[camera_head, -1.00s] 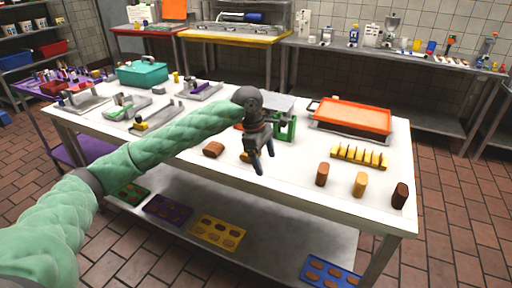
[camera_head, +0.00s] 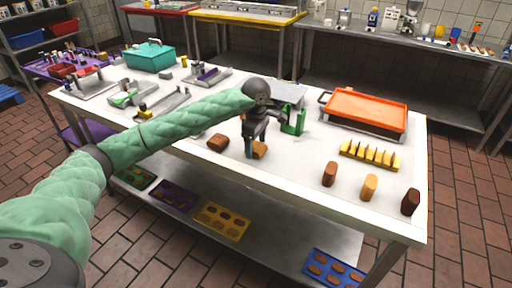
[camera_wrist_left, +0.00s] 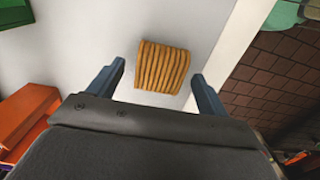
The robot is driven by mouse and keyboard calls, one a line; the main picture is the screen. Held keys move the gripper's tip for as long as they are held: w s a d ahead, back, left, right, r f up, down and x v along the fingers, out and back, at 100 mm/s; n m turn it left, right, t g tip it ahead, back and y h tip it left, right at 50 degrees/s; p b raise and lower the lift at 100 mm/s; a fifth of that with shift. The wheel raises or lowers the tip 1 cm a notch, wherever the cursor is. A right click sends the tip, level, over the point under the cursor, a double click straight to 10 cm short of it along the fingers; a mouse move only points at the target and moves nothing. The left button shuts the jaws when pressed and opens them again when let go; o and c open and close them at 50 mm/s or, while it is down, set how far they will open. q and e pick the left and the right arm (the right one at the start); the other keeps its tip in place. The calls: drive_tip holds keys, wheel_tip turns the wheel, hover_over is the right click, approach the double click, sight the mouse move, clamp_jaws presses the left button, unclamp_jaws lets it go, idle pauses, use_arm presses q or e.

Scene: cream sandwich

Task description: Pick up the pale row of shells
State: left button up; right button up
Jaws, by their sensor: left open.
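The pale row of shells (camera_wrist_left: 161,67) is a tan-yellow ridged block on the white table (camera_head: 310,165). In the wrist view it lies between and beyond my left gripper's two blue-grey fingertips, with a gap on both sides. In the head view the pale row (camera_head: 260,150) is partly hidden behind my left gripper (camera_head: 266,138). That gripper is open and empty, pointing down over the row. A browner row of shells (camera_head: 218,142) lies just left of it. My right gripper is not in view.
A green stand (camera_head: 293,120) is close to the right of my gripper. An orange-topped tray (camera_head: 367,109), a yellow rack (camera_head: 370,155) and three upright cylinders, the middle one tan (camera_head: 369,187), stand farther right. Metal trays and a teal box (camera_head: 149,56) are at left.

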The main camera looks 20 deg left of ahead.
use_arm(q)
drive_tip(key=shift+f, duration=0.7)
drive_tip(key=shift+c, duration=0.5)
drive_tip(key=c, duration=1)
drive_tip(key=shift+o, duration=0.2)
